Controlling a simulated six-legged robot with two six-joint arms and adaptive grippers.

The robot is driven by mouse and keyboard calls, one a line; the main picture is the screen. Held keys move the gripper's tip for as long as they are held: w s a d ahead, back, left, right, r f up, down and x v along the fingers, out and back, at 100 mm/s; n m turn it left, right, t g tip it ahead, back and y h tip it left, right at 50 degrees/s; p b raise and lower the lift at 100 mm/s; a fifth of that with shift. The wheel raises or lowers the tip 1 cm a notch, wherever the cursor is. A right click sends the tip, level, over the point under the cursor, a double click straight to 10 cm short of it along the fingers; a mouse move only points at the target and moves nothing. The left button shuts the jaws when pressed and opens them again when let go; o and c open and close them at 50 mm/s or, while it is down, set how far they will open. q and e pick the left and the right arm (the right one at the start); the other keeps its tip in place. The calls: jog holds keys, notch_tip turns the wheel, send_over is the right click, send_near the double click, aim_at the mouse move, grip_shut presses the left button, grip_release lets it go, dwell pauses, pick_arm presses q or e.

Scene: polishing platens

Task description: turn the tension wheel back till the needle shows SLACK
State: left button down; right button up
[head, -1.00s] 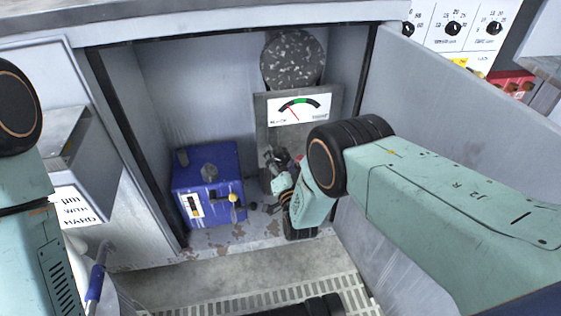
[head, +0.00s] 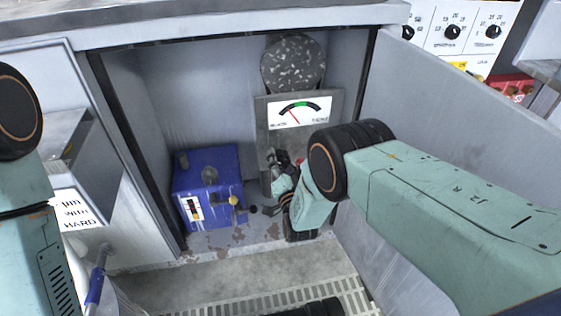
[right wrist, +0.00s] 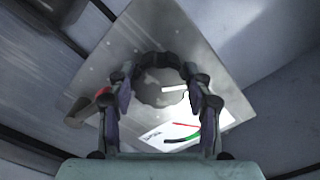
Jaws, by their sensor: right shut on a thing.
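The tension wheel is a dark scalloped knob with a white mark (right wrist: 158,88), seen in the right wrist view on a grey metal plate (right wrist: 128,50). My right gripper (head: 277,163) is shut on it, with one finger on each side of its rim in the right wrist view (right wrist: 160,78). In the head view, my gripper mostly hides the wheel. Above it is a white gauge (head: 312,116) with a green band and a red needle. The needle leans left of the middle, towards the left-end label, and the small lettering is blurred. My left gripper is out of view.
A blue box (head: 207,180) with a yellow-knobbed lever stands left of my right gripper. A speckled dark disc (head: 292,62) is above the gauge. Cabinet walls close in at both sides, with an open door panel (head: 440,90) on the right. A slatted grate (head: 255,303) is below.

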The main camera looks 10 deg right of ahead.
jog(key=shift+n, duration=0.3)
jog(key=n, duration=0.3)
jog(key=shift+n, duration=0.3)
jog(key=shift+n+b, duration=0.45)
jog(key=shift+n, duration=1.45)
jog(key=o, duration=1.2)
jog(key=shift+c, duration=0.2)
jog(key=s, duration=0.8)
